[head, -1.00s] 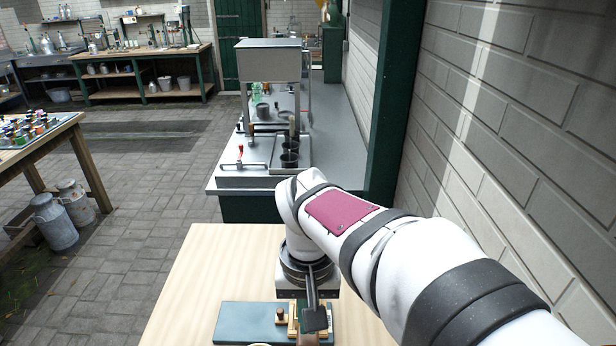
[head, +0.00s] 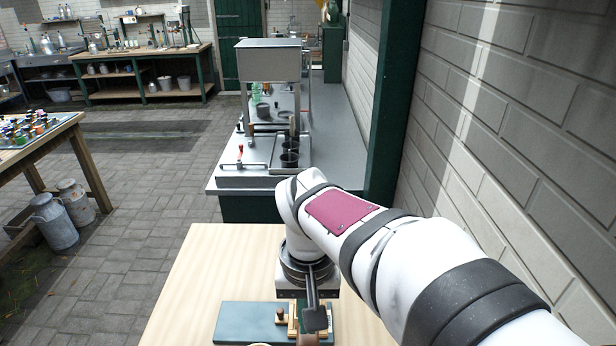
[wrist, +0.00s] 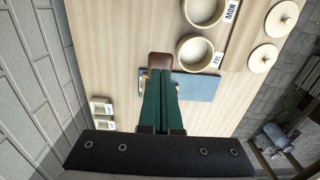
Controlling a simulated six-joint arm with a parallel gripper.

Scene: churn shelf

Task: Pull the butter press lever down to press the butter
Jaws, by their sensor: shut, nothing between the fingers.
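The butter press shows at the bottom of the head view as a light wooden frame (head: 293,322) on a blue-grey board (head: 245,322). A brown knob-like end (head: 307,340), seemingly the lever's handle, shows just below my gripper (head: 315,320) there. In the wrist view the brown end (wrist: 160,61) lies right at the tips of my gripper (wrist: 159,72). The green fingers are shut with nothing between them. They look very close to the brown end; I cannot tell whether they touch it. The fingers and arm hide most of the press; part of its board (wrist: 198,86) shows beside them.
In the wrist view, two round cream bowls (wrist: 181,52) with label cards and two round lids (wrist: 262,58) lie on the wooden table (wrist: 115,60). Two small pale blocks (wrist: 102,110) sit at left. A brick wall (head: 520,120) runs close along my arm's right side.

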